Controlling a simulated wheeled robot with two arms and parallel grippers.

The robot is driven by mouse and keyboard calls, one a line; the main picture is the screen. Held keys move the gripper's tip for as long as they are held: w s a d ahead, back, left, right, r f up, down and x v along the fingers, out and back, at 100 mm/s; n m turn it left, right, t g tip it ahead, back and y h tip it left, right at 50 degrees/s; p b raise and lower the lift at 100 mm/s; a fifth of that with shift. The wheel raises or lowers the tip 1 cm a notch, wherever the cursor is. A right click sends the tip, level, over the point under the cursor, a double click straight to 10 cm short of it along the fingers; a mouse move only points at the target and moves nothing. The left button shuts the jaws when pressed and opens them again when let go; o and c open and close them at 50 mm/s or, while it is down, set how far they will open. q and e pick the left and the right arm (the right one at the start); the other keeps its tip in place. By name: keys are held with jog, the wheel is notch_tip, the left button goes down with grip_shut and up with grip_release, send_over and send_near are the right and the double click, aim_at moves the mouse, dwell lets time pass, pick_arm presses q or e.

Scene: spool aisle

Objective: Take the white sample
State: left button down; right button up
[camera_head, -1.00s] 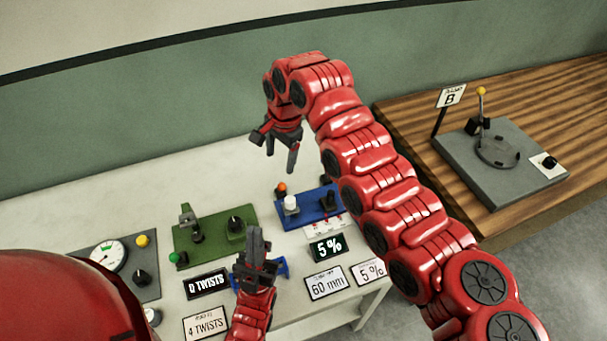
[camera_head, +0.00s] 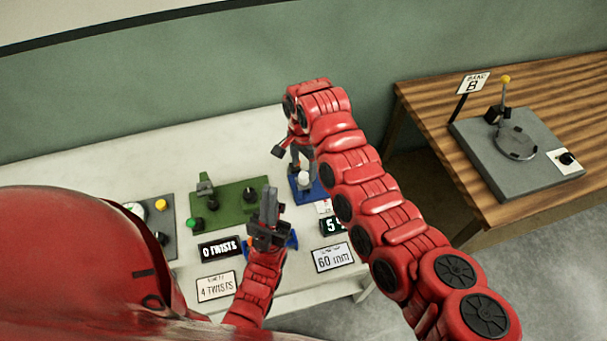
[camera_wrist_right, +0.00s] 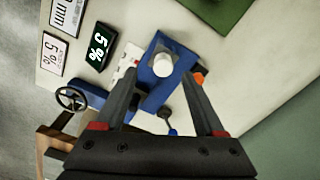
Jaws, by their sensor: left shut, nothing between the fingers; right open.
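The white sample (camera_head: 304,178) is a short white cylinder standing on a blue device (camera_head: 313,194) on the white table. It also shows in the right wrist view (camera_wrist_right: 163,64), ahead of and between the fingertips. My right gripper (camera_wrist_right: 158,85) is open and points down at it, with its fingers on either side of the blue device. I cannot tell how high the fingertips are above the sample. In the head view my right gripper (camera_head: 294,163) partly hides the device. My left gripper (camera_head: 269,207) is shut and empty, in front of the green device.
A green device (camera_head: 225,205) and a gauge unit (camera_head: 150,215) stand to the left. Signs (camera_head: 334,257) and a 5% display (camera_wrist_right: 98,46) line the table's front. A wooden bench (camera_head: 430,110) with a grey fixture (camera_head: 518,155) is at right. The back of the white table is clear.

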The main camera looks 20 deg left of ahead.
aim_at(303, 176)
jog(key=shift+w+f+p, duration=0.1)
jog(key=shift+f+p, duration=0.45)
jog(key=shift+f, duration=0.05)
jog(key=shift+w+a+f+p, duration=0.1)
jog(key=shift+f+p, duration=0.35)
jog(key=shift+f, duration=1.8)
grip_shut()
